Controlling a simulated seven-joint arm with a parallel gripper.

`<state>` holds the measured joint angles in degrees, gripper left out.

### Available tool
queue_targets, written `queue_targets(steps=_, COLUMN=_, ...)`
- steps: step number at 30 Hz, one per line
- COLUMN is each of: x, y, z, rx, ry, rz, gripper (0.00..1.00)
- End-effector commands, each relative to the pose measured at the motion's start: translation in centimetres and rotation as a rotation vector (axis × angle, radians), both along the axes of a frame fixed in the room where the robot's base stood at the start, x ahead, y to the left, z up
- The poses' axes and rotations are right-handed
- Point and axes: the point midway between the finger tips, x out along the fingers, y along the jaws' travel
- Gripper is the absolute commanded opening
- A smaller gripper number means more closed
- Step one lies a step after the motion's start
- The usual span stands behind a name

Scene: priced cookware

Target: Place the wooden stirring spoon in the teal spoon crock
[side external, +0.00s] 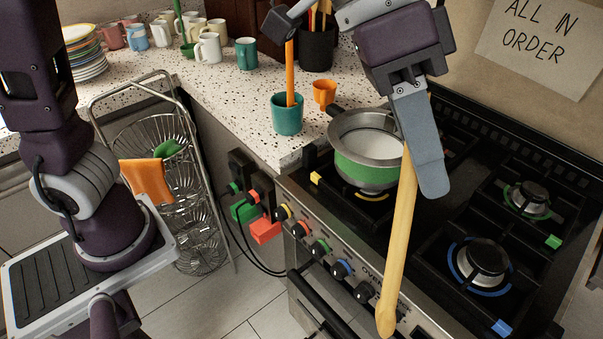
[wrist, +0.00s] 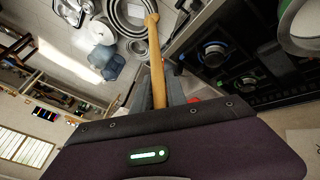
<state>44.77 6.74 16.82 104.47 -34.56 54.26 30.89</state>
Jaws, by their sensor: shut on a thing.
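The wooden stirring spoon (side external: 398,235) hangs from my gripper (side external: 421,140), long and pale, slightly tilted. Its slightly widened lower end is in front of the stove's front edge; its upper end is hidden by the gripper. My gripper is shut on it, above the stove and right of the pot. In the wrist view the spoon (wrist: 157,70) runs out from between the fingers (wrist: 160,97). The teal spoon crock (side external: 287,116) stands upright on the speckled counter's corner, left of the gripper and apart from the spoon.
A green-and-steel pot (side external: 368,160) sits on a burner between the crock and the spoon. A small orange cup (side external: 324,93) and a black utensil holder (side external: 317,48) stand near the crock. Mugs (side external: 208,48) stand further back. A wire basket rack (side external: 170,160) is left.

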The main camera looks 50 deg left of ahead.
Motion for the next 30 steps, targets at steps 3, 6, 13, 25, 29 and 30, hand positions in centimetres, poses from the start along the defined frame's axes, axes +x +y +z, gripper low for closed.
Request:
queue_targets(steps=3, x=0.4, y=0.6, z=-0.1, rx=0.007, ry=-0.005, rz=0.0, gripper=0.0)
queue_targets(steps=6, x=1.9, y=2.9, z=0.0, rx=0.024, ry=-0.018, rz=0.104, gripper=0.0)
queue_targets(steps=13, x=6.4, y=12.5, z=0.2, rx=0.096, ry=-0.045, rz=0.532, gripper=0.0)
queue_targets(steps=25, x=6.9, y=38.2, z=2.6, rx=0.311, ry=0.051, rz=1.689, gripper=0.0)
queue_targets(steps=29, x=4.5, y=44.1, z=3.7, rx=0.361, ry=0.119, rz=1.982, gripper=0.0)
queue_targets(steps=30, x=3.8, y=45.4, z=4.0, rx=0.371, ry=0.137, rz=2.048, gripper=0.0)
